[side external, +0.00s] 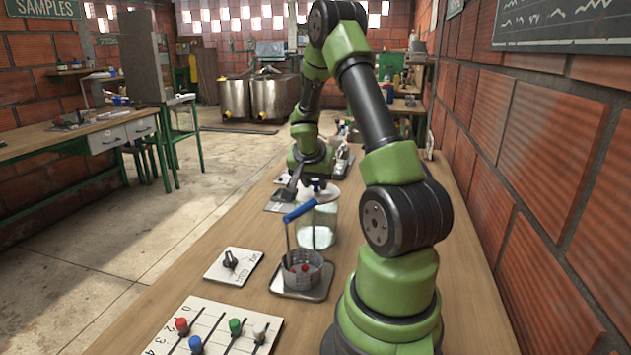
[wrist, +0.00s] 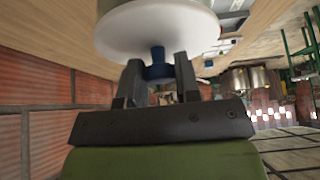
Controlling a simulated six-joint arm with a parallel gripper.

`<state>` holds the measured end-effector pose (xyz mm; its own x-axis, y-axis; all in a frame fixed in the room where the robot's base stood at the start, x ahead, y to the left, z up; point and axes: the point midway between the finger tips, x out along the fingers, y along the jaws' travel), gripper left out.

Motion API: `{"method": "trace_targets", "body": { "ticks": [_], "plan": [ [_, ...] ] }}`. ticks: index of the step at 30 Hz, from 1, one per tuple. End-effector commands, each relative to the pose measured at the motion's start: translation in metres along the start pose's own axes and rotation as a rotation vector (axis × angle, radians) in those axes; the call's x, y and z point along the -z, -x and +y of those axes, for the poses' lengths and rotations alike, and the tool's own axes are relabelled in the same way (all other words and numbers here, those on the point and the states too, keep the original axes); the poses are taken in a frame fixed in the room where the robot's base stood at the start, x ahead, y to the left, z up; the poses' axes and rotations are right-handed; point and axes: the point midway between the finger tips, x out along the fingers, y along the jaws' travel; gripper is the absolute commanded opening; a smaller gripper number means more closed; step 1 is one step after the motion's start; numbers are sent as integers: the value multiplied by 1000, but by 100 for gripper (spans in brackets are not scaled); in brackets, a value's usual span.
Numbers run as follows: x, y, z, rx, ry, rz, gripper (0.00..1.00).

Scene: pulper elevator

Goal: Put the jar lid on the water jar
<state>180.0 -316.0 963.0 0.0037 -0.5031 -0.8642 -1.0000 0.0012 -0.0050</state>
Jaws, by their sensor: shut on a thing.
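The water jar (side external: 318,232) is clear glass and stands upright on the wooden bench, behind the blue-handled basket. The jar lid (wrist: 155,35) is a round white disc with a dark blue knob (wrist: 158,68). My gripper (wrist: 158,75) is shut on this knob, one finger on each side. In the side view my gripper (side external: 314,184) is above the jar, with the white lid (side external: 325,193) at the jar's mouth. I cannot tell whether the lid rests on the rim or hangs just above it. The lid hides most of the jar in the wrist view.
A mesh basket (side external: 302,272) with a blue handle and red contents stands on a tray (side external: 317,291) in front of the jar. A dial plate (side external: 233,266) and a board with coloured knobs (side external: 215,330) lie nearer. A brick wall (side external: 530,170) runs along the right.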

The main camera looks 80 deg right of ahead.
Motion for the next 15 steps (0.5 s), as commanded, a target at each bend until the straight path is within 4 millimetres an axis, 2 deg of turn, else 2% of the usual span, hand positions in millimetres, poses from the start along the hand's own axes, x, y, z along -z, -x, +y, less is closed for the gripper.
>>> {"method": "trace_targets", "body": {
  "ticks": [4, 5, 6, 8, 15],
  "plan": [
    [-4, -2, 1, -3, 4, -11, 0],
    [-4, -2, 1, -3, 5, -12, 35],
    [-4, -2, 1, -3, 5, -12, 44],
    [-4, -2, 1, -4, 5, -11, 56],
    [-3, -1, 1, -4, 3, -9, 56]
  ]
}}
